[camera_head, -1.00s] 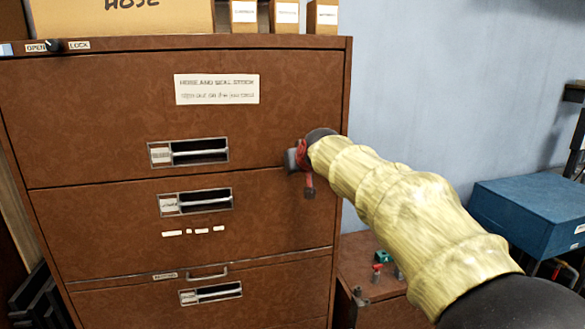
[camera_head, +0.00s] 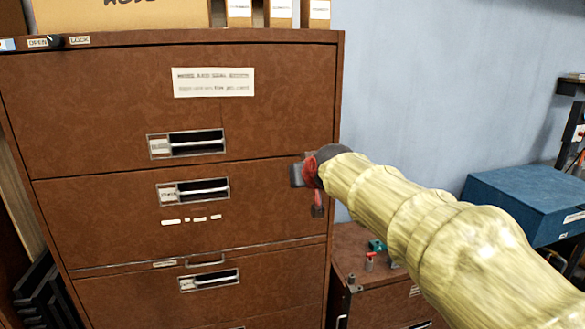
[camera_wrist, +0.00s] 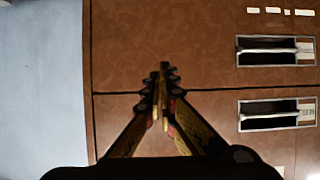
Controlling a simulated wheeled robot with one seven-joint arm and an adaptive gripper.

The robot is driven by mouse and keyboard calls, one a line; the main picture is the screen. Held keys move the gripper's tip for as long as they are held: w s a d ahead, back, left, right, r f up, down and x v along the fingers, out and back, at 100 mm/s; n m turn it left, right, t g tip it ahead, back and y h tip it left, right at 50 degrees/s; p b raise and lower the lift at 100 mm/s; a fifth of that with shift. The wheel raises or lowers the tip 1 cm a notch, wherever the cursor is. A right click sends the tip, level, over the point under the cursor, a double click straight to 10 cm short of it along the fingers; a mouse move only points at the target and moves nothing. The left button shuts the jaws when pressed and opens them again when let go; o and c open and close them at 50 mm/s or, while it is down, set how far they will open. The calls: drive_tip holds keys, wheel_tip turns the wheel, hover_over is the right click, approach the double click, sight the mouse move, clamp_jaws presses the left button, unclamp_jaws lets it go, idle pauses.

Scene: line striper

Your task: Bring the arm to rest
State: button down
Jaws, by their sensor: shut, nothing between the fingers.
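My arm, in a pale yellow ribbed sleeve, reaches in from the lower right of the head view. My gripper (camera_head: 317,208) is in front of the right side of a brown filing cabinet (camera_head: 110,110). In the wrist view my gripper (camera_wrist: 160,92) is shut and empty, its fingertips together before the brown drawer fronts. I cannot tell the exact gap between the fingertips and the cabinet face. The drawer handles (camera_head: 193,190) lie to the left of my gripper in the head view.
A cardboard box (camera_head: 120,14) and several small boxes (camera_head: 281,12) stand on the cabinet. A low brown cabinet (camera_head: 388,300) with small red and green items is at the lower right. A blue box (camera_head: 530,200) stands at right. Blue wall (camera_head: 440,90) shows behind.

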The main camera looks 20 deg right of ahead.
drive_tip(key=s+a+f+g, duration=0.1)
drive_tip(key=s+f+g, duration=0.3)
drive_tip(key=s+f, duration=0.8)
drive_tip(key=s+a+f+g, duration=0.1)
drive_tip(key=s+f, duration=0.1)
drive_tip(key=s, duration=0.7)
drive_tip(key=s+a+f+g, duration=0.1)
drive_tip(key=s+f, duration=0.2)
drive_tip(key=s, duration=0.6)
drive_tip(key=s+f, duration=0.3)
drive_tip(key=s, duration=0.6)
drive_tip(key=shift+a+f+g, duration=0.25)
drive_tip(key=shift+a+g, duration=0.15)
drive_tip(key=c, duration=2.5)
unclamp_jaws()
drive_tip(key=shift+r, duration=0.1)
drive_tip(key=shift+c, duration=0.2)
